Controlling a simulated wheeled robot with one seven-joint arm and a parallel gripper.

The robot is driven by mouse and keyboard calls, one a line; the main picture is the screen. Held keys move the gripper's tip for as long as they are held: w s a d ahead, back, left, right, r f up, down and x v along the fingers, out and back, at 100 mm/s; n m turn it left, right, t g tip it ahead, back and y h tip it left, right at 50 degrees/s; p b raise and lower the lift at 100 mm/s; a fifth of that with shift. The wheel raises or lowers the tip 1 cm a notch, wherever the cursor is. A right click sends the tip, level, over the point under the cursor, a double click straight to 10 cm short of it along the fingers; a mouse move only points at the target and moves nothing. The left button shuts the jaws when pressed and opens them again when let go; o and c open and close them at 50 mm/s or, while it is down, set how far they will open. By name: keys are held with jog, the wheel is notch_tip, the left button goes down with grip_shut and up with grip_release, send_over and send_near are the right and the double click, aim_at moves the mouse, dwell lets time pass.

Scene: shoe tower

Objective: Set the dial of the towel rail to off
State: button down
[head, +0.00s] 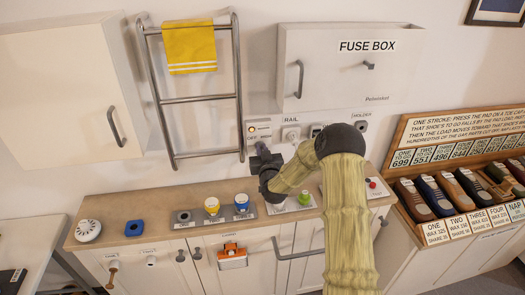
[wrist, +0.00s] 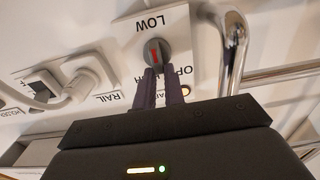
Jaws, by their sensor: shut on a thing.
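The towel rail (head: 155,85) is a steel ladder on the wall with a yellow towel over its top; its tubes also show in the wrist view (wrist: 233,55). Its white control box (head: 258,128) is at the rail's lower right. In the wrist view, the round grey dial (wrist: 153,53) bears a red mark in line with the upside-down word LOW. My gripper (wrist: 160,80) is shut on the dial, its dark fingers over the dial's lower part and partly hiding other lettering. In the head view my gripper (head: 262,160) is just below the box and hides the dial.
An amber lamp (wrist: 185,90) glows on the box. A plug (wrist: 82,83) in a socket labelled RAIL is beside it. The fuse box (head: 345,65) hangs at upper right. A counter (head: 150,205) with several small items runs below; shoes (head: 440,195) stand at right.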

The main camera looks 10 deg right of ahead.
jog(key=shift+d+f+m+b, duration=0.15)
jog(key=shift+m+b, duration=0.25)
jog(key=shift+b, duration=0.25)
jog(key=shift+d+f+m+b, duration=0.15)
jog(key=shift+f+m+b, duration=0.3)
jog(key=shift+m+b, duration=3.55)
jog(key=shift+d+f+m+b, duration=0.15)
jog(key=shift+f+m+b, duration=0.35)
jog(key=shift+m+b, duration=3.5)
jog(key=shift+d+f+m+b, duration=0.15)
jog(key=shift+f+m+b, duration=0.3)
jog(key=shift+m+b, duration=3.5)
jog(key=shift+m+p, duration=1.15)
jog(key=shift+m, duration=0.1)
